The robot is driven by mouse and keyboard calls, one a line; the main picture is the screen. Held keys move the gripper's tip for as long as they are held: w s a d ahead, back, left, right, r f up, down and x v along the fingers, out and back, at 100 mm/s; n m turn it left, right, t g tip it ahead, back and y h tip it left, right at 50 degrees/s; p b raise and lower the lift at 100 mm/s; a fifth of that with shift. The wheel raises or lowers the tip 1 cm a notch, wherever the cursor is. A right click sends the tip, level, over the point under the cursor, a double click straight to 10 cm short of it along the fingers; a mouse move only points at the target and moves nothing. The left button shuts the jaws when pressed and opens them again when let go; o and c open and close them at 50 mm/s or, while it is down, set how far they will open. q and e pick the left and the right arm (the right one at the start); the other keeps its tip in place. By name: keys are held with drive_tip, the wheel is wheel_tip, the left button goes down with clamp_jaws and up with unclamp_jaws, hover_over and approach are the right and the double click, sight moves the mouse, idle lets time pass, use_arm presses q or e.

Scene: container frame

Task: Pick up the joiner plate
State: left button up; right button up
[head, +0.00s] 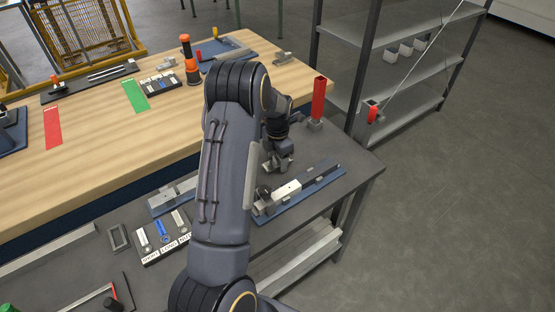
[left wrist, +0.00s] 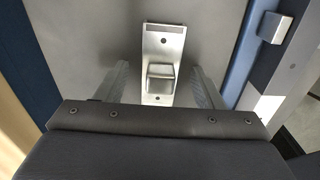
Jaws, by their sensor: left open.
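A bright metal plate, which looks like the joiner plate (left wrist: 164,40), shows in the left wrist view on a grey surface. It has a slot at its far end, small holes and a raised block in its middle. My left gripper (left wrist: 160,72) is open, with one finger on each side of the plate and a gap to both. In the head view my left gripper (head: 278,163) is low over the dark bench, and the plate there is mostly hidden by the gripper. My right gripper is not in view.
A blue-based fixture (head: 327,179) with a metal rail lies just in front of the gripper. A red upright post (head: 319,98) stands behind it to the right. A labelled tray (head: 162,246) holds small parts. A wooden table (head: 95,150) lies behind.

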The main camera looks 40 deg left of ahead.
use_arm(q)
drive_tip(key=c, duration=1.1)
drive_tip(key=shift+r, duration=0.1)
